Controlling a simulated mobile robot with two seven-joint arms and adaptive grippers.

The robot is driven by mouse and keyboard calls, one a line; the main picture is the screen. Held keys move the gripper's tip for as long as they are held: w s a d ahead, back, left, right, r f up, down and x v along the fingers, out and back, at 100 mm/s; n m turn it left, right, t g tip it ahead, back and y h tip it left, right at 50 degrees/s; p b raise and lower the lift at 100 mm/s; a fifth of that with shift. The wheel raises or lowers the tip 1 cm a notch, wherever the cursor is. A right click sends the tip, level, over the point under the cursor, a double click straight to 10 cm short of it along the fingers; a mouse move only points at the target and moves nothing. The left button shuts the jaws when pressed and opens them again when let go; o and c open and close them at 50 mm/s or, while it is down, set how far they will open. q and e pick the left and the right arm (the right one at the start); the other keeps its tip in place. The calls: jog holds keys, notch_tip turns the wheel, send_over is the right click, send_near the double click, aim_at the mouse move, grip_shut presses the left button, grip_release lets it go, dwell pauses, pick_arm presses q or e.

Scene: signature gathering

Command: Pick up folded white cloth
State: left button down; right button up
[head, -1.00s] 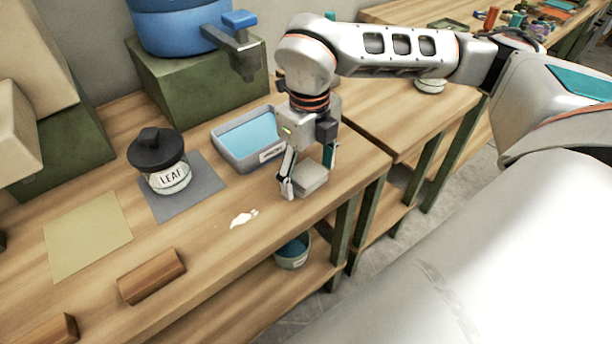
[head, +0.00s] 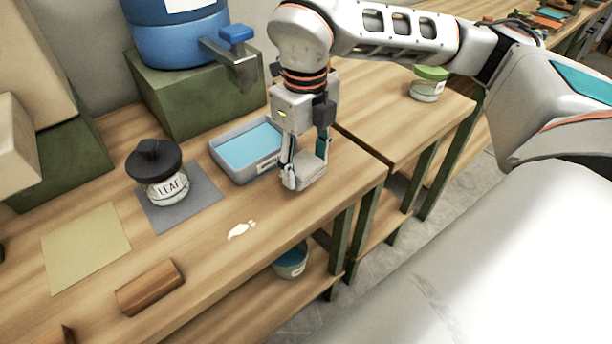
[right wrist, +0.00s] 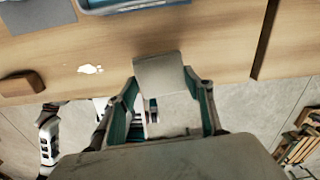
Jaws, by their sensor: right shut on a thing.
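The folded white cloth (head: 312,174) is a small, pale, thick square near the right end of the workbench, in front of the teal-lined tray. My right gripper (head: 306,166) points down and is shut on it, with a finger on either side. The right wrist view shows the cloth (right wrist: 158,74) between the fingertips of my right gripper (right wrist: 160,92). I cannot tell whether the cloth is clear of the bench top.
A white spill (head: 241,231) lies on the bench. Left of the gripper are the tray (head: 238,176), a LEAF jar (head: 163,188) on a grey mat, a wooden block (head: 150,286) and a tan sheet (head: 85,247). A green-lidded jar (head: 428,88) stands on the neighbouring bench.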

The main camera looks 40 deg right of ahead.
aim_at(305, 166)
notch_tip(305, 166, up, 15)
jog(key=p, duration=0.1)
jog(key=shift+f, duration=0.2)
